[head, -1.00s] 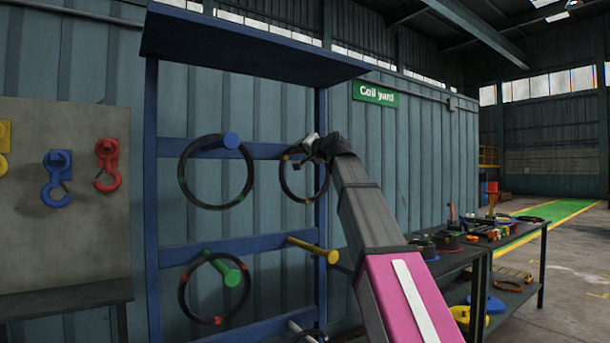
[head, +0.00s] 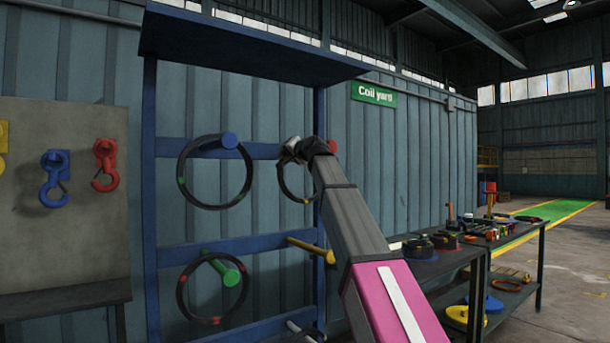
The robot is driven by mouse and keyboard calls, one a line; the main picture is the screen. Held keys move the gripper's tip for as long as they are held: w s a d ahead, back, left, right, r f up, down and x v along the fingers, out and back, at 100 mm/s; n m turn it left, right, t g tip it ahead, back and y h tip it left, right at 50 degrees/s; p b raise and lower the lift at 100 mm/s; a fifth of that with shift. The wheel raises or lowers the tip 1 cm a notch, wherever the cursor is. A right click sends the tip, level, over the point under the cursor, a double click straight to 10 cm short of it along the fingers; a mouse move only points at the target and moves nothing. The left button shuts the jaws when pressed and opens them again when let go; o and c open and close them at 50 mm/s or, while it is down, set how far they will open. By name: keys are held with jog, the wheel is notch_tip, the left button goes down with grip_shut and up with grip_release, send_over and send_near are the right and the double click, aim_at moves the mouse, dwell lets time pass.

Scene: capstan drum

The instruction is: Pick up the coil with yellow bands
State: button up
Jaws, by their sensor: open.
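The coil with yellow bands (head: 306,200) is a thin dark ring hanging at the upper right of the blue rack. A yellow mark shows at its bottom. My gripper (head: 284,157) is at the top left of this coil, in front of it. My wrist and arm hide the coil's upper right part and most of its peg. The fingertips are small and partly hidden, and I cannot tell whether they touch the coil. The jaws are open.
A coil with green bands (head: 181,192) hangs on a blue peg (head: 230,140) to the left. A coil with red bands (head: 216,321) hangs below on a green peg (head: 231,277). A bare yellow peg (head: 318,250) juts out below my gripper. A cluttered workbench (head: 455,262) stands at right.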

grip_shut()
dwell(1.3)
